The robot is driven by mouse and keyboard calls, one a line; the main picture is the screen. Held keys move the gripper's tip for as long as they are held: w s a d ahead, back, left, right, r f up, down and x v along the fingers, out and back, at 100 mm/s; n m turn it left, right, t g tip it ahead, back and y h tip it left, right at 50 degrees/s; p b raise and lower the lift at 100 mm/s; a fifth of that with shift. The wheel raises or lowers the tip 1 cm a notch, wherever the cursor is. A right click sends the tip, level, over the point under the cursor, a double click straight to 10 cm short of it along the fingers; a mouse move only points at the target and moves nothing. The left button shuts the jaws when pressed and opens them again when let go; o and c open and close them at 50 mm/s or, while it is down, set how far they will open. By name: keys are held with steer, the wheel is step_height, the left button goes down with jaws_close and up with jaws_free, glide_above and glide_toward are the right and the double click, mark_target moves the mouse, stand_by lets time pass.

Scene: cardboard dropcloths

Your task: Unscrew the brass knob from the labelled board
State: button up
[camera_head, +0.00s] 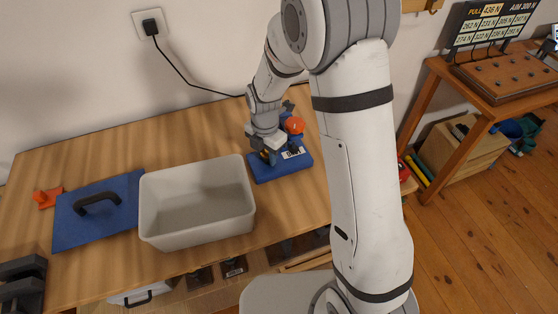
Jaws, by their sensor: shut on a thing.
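The labelled board (267,175) is a blue board on the wooden table, with a white label (292,154) on it. My gripper (268,156) points down over the left part of the board, with its jaws shut. A small bit of brass colour, the brass knob (264,155), shows between the jaws; most of it is hidden by the gripper. An orange-red round part (294,125) on a blue fitting stands on the board just right of my gripper.
An empty grey bin (150,195) stands left of the board. Further left are a blue panel with a dark handle (68,222) and an orange piece (46,198). A black cord (190,83) runs from a wall socket behind the table. The back left of the table is clear.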

steer(key=n, duration=0.2)
steer(key=shift+n, duration=0.3)
steer(key=shift+c, duration=0.4)
steer(key=n, duration=0.4)
steer(key=shift+b, duration=0.4)
steer(key=o, duration=0.8)
steer(key=shift+r+p, duration=1.7)
steer(key=shift+r, duration=0.9)
